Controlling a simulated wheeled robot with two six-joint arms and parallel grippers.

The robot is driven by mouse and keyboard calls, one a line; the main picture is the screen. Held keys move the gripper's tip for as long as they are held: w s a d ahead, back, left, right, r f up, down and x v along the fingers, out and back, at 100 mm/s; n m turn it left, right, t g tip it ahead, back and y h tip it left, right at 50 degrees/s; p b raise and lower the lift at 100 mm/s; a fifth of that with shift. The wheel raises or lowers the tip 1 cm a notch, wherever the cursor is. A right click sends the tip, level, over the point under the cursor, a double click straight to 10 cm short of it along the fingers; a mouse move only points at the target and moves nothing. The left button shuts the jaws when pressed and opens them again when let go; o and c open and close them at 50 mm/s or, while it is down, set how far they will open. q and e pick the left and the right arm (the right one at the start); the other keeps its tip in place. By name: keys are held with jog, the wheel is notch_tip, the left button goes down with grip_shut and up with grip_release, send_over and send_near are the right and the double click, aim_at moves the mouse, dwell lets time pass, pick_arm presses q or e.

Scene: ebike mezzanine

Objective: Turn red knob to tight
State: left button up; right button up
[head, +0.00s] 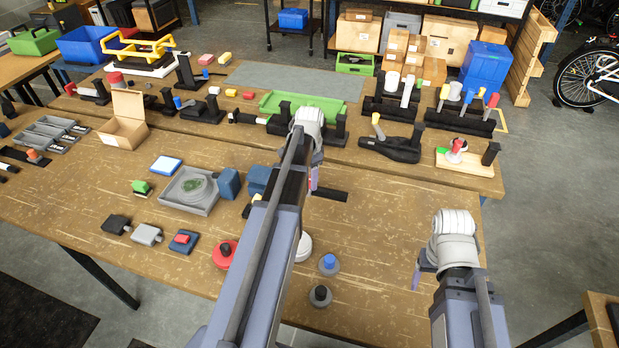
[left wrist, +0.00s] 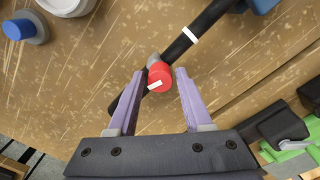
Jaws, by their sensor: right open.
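The red knob (left wrist: 161,73) with a white mark shows in the left wrist view, on a dark bar (left wrist: 211,15) with a white band. My left gripper (left wrist: 159,71) is open, one purple finger on each side of the knob, with visible gaps to it. In the head view my left arm hides most of the knob; the dark bar's end (head: 331,193) sticks out right of the left gripper (head: 315,178). My right gripper (head: 420,275) is over the table's right edge, away from the knob, open, its fingers partly hidden by the wrist.
A blue-topped knob (head: 328,264), a black-topped knob (head: 320,295) and a red round knob (head: 225,254) stand near the front table's (head: 380,265) edge. A grey tray (head: 190,208) and blue blocks lie left of my left arm. The tabletop between my arms is mostly clear.

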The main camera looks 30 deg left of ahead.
pick_arm(q)
jog(key=shift+o, duration=1.1)
notch_tip(320, 180, up, 8)
jog(key=p, duration=0.8)
jog(key=shift+f, duration=0.1)
jog(key=shift+d+f, duration=0.1)
jog(key=shift+d, duration=0.05)
jog(key=s+d+f+b, duration=0.2)
jog(key=s+d, duration=0.3)
jog(key=d, duration=0.5)
jog(key=s+d+f+n+b, duration=0.1)
jog(key=s+d+f+b, duration=0.2)
jog(key=d, duration=0.6)
jog(key=s+d+f+n+y+b, duration=0.1)
jog(key=s+d+f+b, duration=0.1)
jog(key=s+d, duration=0.6)
jog(key=d+b, duration=0.1)
jog(key=d, duration=0.1)
jog(key=shift+d+f, duration=0.3)
jog(key=shift+d, duration=0.05)
